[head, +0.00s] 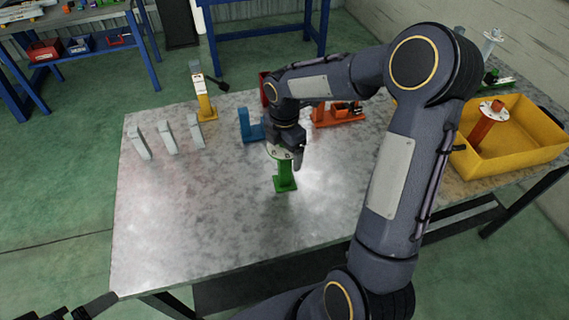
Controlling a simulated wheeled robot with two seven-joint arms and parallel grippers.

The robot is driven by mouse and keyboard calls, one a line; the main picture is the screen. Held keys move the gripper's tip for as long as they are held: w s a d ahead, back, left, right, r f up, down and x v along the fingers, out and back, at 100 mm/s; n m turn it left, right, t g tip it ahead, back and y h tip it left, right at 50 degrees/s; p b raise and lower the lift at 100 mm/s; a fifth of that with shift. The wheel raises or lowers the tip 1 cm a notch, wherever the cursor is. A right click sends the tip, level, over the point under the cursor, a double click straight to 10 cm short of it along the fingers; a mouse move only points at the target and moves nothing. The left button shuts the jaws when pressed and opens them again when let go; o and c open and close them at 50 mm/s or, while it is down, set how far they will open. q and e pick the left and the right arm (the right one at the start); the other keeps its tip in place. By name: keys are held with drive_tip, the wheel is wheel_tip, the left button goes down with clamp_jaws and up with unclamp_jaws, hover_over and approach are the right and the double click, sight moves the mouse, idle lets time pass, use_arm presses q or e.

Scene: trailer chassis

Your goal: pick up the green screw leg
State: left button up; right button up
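The green screw leg (284,178) stands upright on the metal table (190,220), near its middle. It has a green foot and post and a pale round flange at its top. My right gripper (286,155) is directly over the leg, pointing down at the flange. One dark finger shows at the flange's right side; the other is hidden or merges with the wrist, so I cannot tell whether it grips the leg. My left gripper (92,307) shows only in part as a dark shape at the bottom left corner, away from the table top.
Three grey blocks (166,137) and a yellow leg (206,100) stand at the back left. A blue part (246,127) and an orange part (330,115) are behind my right gripper. A yellow bin (520,150) holding an orange leg (485,128) is at right. The front left table is clear.

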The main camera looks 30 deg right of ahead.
drive_tip(key=c, duration=0.9)
drive_tip(key=shift+r, duration=0.1)
drive_tip(key=shift+c, duration=0.2)
